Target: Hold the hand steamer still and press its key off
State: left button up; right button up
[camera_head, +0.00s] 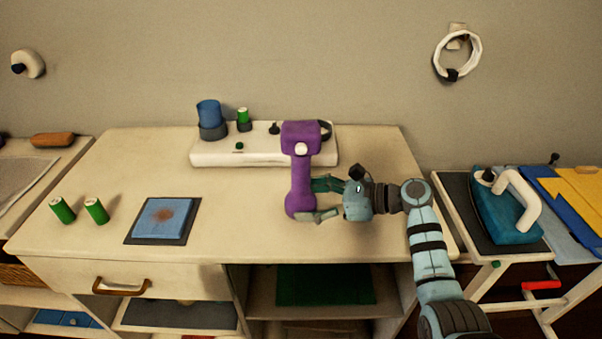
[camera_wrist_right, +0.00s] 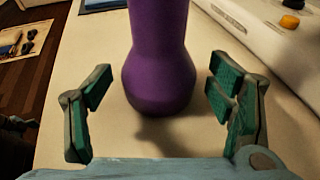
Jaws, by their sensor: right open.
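The purple hand steamer (camera_head: 300,180) stands upright on the table, in front of the white power strip-like base. A round white key (camera_head: 301,149) shows on its head. My right gripper (camera_head: 324,200) is at the steamer's lower handle from the right, jaws open. In the right wrist view, the purple handle (camera_wrist_right: 160,70) stands between the two open green-padded fingers (camera_wrist_right: 160,95), with a gap on each side. My left gripper is not in view.
Two green batteries (camera_head: 79,210) and a blue pad (camera_head: 163,218) lie to the left. A teal iron (camera_head: 507,212) is at right. The table's front middle is clear.

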jog(key=shift+w+a, duration=0.1)
jog(key=shift+a, duration=0.5)
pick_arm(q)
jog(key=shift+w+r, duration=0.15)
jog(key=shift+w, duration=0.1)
pick_arm(e)
jog(key=shift+f, duration=0.1)
jog(key=c, duration=0.7)
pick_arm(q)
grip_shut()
pick_arm(e)
jog(key=shift+c, duration=0.2)
dwell(1.6)
